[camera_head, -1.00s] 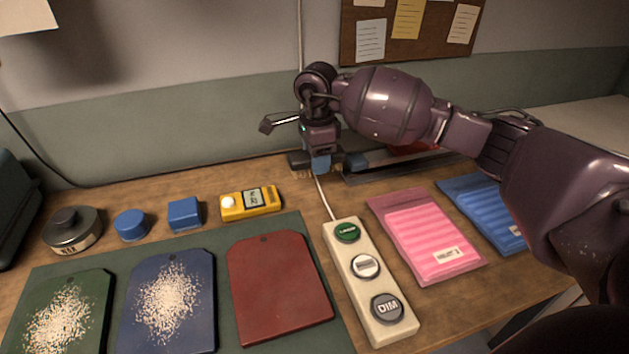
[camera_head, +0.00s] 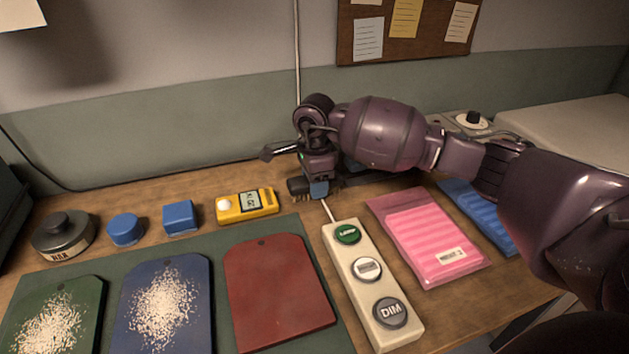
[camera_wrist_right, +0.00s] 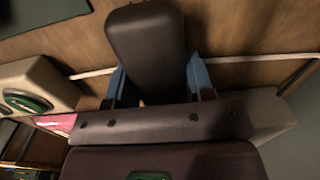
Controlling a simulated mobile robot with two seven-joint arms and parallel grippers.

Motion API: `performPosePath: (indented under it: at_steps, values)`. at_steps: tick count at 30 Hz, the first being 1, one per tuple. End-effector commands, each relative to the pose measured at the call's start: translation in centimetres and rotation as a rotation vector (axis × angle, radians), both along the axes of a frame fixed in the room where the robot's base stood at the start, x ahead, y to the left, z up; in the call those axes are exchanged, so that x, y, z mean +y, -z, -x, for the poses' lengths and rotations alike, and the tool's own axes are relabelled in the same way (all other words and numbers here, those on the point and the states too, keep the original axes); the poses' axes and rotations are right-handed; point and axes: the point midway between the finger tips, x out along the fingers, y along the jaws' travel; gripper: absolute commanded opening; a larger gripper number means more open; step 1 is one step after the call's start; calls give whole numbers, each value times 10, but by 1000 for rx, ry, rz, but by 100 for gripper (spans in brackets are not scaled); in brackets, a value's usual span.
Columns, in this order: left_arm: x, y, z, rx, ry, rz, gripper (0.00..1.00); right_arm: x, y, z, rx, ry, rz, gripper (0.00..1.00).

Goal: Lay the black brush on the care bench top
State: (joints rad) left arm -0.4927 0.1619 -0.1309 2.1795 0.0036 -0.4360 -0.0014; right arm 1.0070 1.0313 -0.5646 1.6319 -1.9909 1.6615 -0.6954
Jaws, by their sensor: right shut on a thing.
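My right gripper (camera_head: 319,189) is shut on the black brush (camera_head: 299,187), low over the wooden care bench top (camera_head: 280,222), behind the button strip. Bristles show at the brush's lower edge. I cannot tell whether they touch the wood. In the right wrist view, the brush's broad dark body (camera_wrist_right: 146,42) lies between the blue fingers of the right gripper (camera_wrist_right: 158,85). My left gripper is not in view.
Close in front is the button strip (camera_head: 340,245) with its white cable. A yellow meter (camera_head: 247,206) is to the left, a pink packet (camera_head: 426,238) to the right. Blue blocks, a round tin (camera_head: 64,236) and coloured boards (camera_head: 278,290) lie further left. The wall is behind.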

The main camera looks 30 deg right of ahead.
Motion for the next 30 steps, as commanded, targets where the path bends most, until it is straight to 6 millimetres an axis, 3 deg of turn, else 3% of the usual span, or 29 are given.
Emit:
performPosePath:
  at_steps: [1,2,6,17,30]
  values:
    - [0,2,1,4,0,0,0,0,2,0,1,0,0,23]
    - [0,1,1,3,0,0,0,0,2,0,1,0,0,53]
    - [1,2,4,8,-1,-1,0,0,1,0,1,0,0,74]
    - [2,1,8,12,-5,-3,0,0,-4,0,-1,0,0,74]
    - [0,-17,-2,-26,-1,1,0,0,-82,0,-7,0,1,74]
